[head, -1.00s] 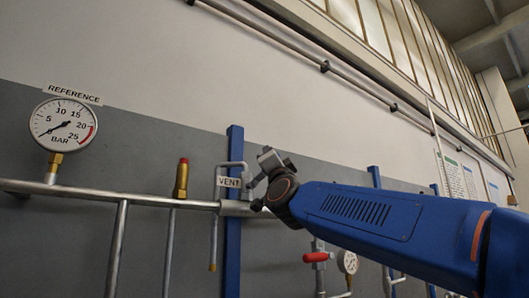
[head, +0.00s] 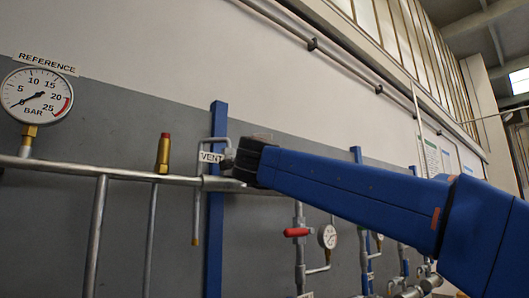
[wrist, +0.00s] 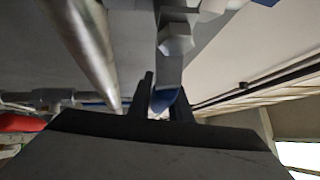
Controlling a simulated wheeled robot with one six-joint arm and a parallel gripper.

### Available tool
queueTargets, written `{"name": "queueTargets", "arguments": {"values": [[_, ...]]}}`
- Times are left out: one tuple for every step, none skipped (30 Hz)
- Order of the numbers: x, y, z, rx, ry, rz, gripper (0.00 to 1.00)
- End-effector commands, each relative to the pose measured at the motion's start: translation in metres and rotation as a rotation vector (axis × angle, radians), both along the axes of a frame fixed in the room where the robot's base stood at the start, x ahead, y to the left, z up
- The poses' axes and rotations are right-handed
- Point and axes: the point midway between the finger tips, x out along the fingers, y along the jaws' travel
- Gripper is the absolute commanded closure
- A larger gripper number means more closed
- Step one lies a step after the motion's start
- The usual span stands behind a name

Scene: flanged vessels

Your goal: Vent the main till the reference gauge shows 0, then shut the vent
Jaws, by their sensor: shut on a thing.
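The round white REFERENCE gauge (head: 37,95) is at the left in the head view. Its needle points to the lower left, near the low end of the scale, below 5. My gripper (wrist: 165,98) is at the vent valve, just right of the label in the head view, where my arm hides most of the valve. In the wrist view the dark fingers are shut on the vent handle (wrist: 164,101), below a steel hex fitting (wrist: 176,38). The handle's exact angle is hard to tell.
A grey horizontal pipe (head: 130,174) runs along the wall, with a brass fitting (head: 163,155) left of the vent. A red-handled valve (head: 296,232) and a smaller gauge (head: 327,236) sit below my arm. A blue post (head: 216,240) stands behind the vent.

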Motion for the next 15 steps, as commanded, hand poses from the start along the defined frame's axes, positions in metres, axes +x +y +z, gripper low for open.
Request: {"name": "queueTargets", "arguments": {"values": [[0.000, -0.001, -0.003, 0.023, 0.015, -0.002, 1.00], [0.000, -0.001, -0.005, 0.036, 0.025, -0.002, 1.00], [0.001, -0.001, -0.007, 0.052, 0.036, -0.001, 1.00], [0.001, -0.001, -0.009, 0.064, 0.044, -0.001, 1.00], [0.001, -0.001, -0.010, 0.073, 0.050, -0.001, 1.00], [0.001, -0.002, -0.012, 0.086, 0.059, -0.002, 1.00], [0.001, -0.002, -0.013, 0.094, 0.064, -0.001, 1.00], [0.001, -0.002, -0.014, 0.101, 0.069, -0.001, 1.00], [0.001, -0.002, -0.015, 0.109, 0.075, -0.001, 1.00], [0.001, -0.002, -0.016, 0.115, 0.079, -0.001, 1.00], [0.001, -0.002, -0.017, 0.120, 0.081, -0.001, 1.00], [0.001, -0.002, -0.017, 0.125, 0.084, -0.002, 1.00], [0.001, -0.002, -0.018, 0.127, 0.087, -0.002, 1.00], [0.001, -0.002, -0.018, 0.130, 0.088, -0.002, 1.00], [0.001, -0.002, -0.018, 0.132, 0.090, -0.002, 1.00]]}}
